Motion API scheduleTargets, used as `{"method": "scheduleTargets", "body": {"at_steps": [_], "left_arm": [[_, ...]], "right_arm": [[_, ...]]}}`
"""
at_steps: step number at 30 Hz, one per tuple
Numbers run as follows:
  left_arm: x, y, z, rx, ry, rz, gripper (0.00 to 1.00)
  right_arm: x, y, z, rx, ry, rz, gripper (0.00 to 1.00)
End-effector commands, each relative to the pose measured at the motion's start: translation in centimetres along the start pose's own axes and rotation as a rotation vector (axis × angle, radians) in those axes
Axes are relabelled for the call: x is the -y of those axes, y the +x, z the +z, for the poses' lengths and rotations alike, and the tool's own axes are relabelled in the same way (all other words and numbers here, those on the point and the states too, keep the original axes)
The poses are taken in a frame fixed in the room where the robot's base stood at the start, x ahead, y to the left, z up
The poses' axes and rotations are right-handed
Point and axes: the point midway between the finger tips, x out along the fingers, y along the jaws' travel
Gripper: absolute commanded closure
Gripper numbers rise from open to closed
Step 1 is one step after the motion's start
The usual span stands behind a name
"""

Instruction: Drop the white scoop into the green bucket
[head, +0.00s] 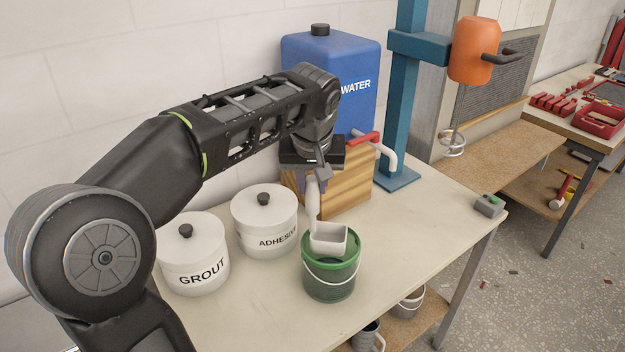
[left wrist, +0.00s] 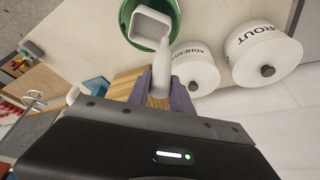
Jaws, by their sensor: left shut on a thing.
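The white scoop (head: 328,240) hangs over the mouth of the green bucket (head: 331,284), its handle up and its square cup at the rim level. In the left wrist view the scoop (left wrist: 150,27) covers part of the bucket (left wrist: 176,12). My left gripper (head: 316,180) is shut on the scoop's handle, above the bucket. The gripper's purple fingers (left wrist: 165,100) show on both sides of the handle in the left wrist view. I cannot tell whether the cup touches the bucket. My right gripper is in neither view.
White pots marked GROUT (head: 194,256) and ADHESIVE (head: 265,222) stand left of the bucket. Behind are a wooden block (head: 350,190), a blue WATER tank (head: 345,65) and a teal mixer stand (head: 403,100). The table is bare right of the bucket. A small grey box (head: 489,206) sits at its right corner.

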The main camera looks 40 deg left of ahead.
Motion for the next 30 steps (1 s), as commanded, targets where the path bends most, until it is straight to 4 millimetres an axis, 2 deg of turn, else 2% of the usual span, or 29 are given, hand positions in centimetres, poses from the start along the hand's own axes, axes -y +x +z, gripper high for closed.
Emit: {"method": "scheduleTargets", "body": {"at_steps": [1,6,19,20,28,30], "left_arm": [[0.0,1.1,0.4,-0.001,0.0,0.0,1.0],[0.0,2.5,1.0,-0.001,-0.001,0.0,1.0],[0.0,2.9,1.2,-0.001,-0.001,0.0,1.0],[0.0,2.9,1.2,-0.001,-0.001,0.0,0.71],[0.0,2.9,1.2,-0.001,0.0,0.0,0.49],[0.0,2.9,1.2,0.0,0.0,0.0,0.48]], "right_arm": [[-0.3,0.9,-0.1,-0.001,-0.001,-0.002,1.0],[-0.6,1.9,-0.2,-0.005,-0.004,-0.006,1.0],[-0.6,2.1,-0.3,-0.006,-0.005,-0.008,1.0],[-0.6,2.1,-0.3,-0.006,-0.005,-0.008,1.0],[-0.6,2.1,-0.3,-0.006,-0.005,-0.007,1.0],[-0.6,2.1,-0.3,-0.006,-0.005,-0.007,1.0]]}}
